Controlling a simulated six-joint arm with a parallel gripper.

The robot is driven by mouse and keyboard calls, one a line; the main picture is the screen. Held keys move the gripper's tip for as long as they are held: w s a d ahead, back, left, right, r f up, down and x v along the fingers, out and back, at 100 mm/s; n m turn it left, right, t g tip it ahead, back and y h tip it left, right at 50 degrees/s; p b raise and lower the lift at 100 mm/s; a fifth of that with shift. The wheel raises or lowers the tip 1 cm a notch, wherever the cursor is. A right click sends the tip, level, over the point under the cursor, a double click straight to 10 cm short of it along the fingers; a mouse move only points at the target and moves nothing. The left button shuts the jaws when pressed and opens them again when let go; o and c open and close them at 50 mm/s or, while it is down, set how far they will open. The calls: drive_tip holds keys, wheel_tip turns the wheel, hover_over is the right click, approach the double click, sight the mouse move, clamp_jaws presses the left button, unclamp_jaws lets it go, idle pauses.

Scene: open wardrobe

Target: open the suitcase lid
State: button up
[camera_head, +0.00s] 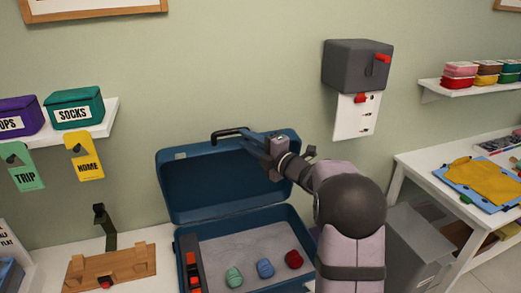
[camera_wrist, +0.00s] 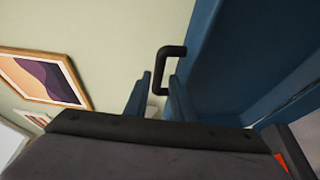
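The blue suitcase (camera_head: 180,232) stands open on the white surface, its lid (camera_head: 200,190) raised and leaning back near the wall. The lid's black handle (camera_head: 228,134) sticks out at its top edge and also shows in the wrist view (camera_wrist: 166,52). My gripper (camera_head: 252,140) is at the lid's top edge, right beside the handle. In the wrist view its two fingers (camera_wrist: 158,95) are apart, with part of the handle beyond and between their tips. I cannot tell whether either finger touches the handle or lid. The lid's right part is hidden behind my arm.
Green, blue and red rolled items (camera_head: 264,267) lie in the suitcase base. A wooden board with a dark upright hook (camera_head: 108,228) is at left. A grey wall box (camera_head: 350,65) hangs above right, and a shelf with bins (camera_head: 75,108) is at upper left.

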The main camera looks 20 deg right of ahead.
drive_tip(key=shift+b+v, duration=0.75)
drive_tip(key=shift+v, duration=2)
drive_tip(key=shift+b, duration=0.3)
drive_tip(key=shift+r, duration=0.1)
drive_tip(key=shift+w+a, duration=0.1)
drive_tip(key=shift+a, duration=0.1)
clamp_jaws()
drive_tip(key=s+a+r+n+y+p, duration=0.1)
drive_tip(key=s+a+r+y, duration=0.15)
drive_tip(key=a+r, duration=0.45)
drive_tip(key=s+a+r+n+y+p, duration=0.1)
drive_tip(key=s+a+r+y, duration=0.15)
drive_tip(key=a, duration=0.85)
drive_tip(key=s+d+f+m+h, duration=0.1)
drive_tip(key=d+f+m+h, duration=0.3)
drive_tip(key=m, duration=0.8)
drive_tip(key=s+d+f+m+t+h, duration=0.1)
drive_tip(key=d+f+m+h, duration=0.4)
drive_tip(key=m, duration=0.7)
drive_tip(key=d+h, duration=0.2)
drive_tip(key=shift+d+f+m+h, duration=0.2)
drive_tip(key=shift+d+m+h, duration=0.1)
drive_tip(key=shift+d+h, duration=0.1)
